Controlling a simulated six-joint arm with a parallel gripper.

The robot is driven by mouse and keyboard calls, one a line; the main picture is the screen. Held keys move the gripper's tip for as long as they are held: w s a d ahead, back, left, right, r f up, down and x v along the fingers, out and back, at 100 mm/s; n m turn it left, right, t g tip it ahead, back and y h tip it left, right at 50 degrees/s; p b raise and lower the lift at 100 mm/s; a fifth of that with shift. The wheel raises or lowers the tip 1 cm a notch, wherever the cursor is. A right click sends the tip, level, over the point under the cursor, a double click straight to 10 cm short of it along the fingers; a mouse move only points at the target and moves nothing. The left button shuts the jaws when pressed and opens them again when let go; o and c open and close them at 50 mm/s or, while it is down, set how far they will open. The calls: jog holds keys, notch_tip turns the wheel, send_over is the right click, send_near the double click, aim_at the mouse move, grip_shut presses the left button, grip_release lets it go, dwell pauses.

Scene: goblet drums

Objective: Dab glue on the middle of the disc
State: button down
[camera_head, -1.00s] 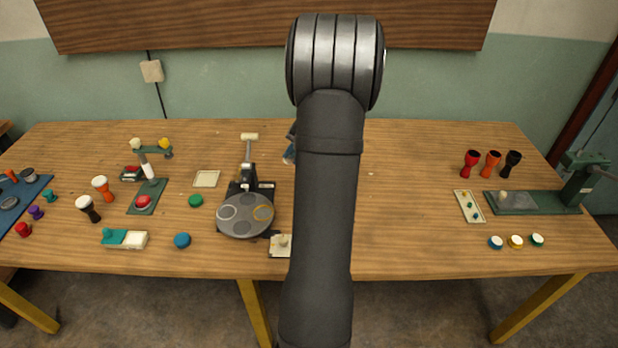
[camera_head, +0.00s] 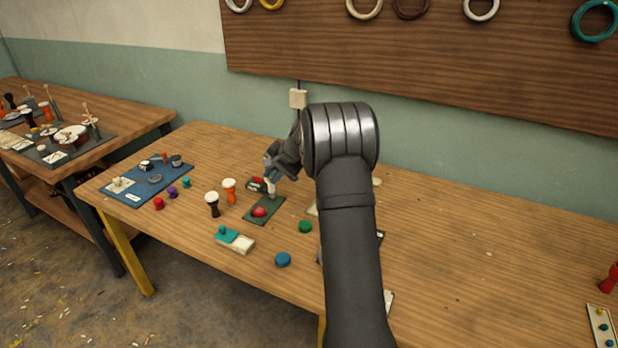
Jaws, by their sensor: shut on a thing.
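My gripper (camera_head: 277,166) is over the far end of a small green stand (camera_head: 268,214), small and partly dark in the view. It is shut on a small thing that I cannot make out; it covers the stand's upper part. A white upright piece (camera_head: 271,188) shows just under the gripper. A red domed button (camera_head: 260,211) sits on the near part of the stand's base. No glue can be made out. The grey turntable with its round places is hidden behind my arm, so I cannot tell which disc is meant.
Two goblet drums, dark (camera_head: 213,206) and orange (camera_head: 229,190), stand left of the stand. A green disc-like piece (camera_head: 305,227), a blue one (camera_head: 283,259) and a teal-and-white block (camera_head: 235,240) lie nearer. A blue mat (camera_head: 133,192) is farther left. The table's right middle is clear.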

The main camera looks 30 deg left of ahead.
jog(key=shift+s+a+f, duration=0.2)
jog(key=shift+a+f, duration=0.2)
jog(key=shift+f, duration=0.4)
jog(key=shift+s+a+f, duration=0.15)
jog(key=shift+a+f, duration=0.25)
jog(key=shift+f, duration=0.45)
jog(key=shift+s+a+f, duration=0.2)
jog(key=shift+a+f, duration=0.2)
jog(key=shift+f, duration=0.4)
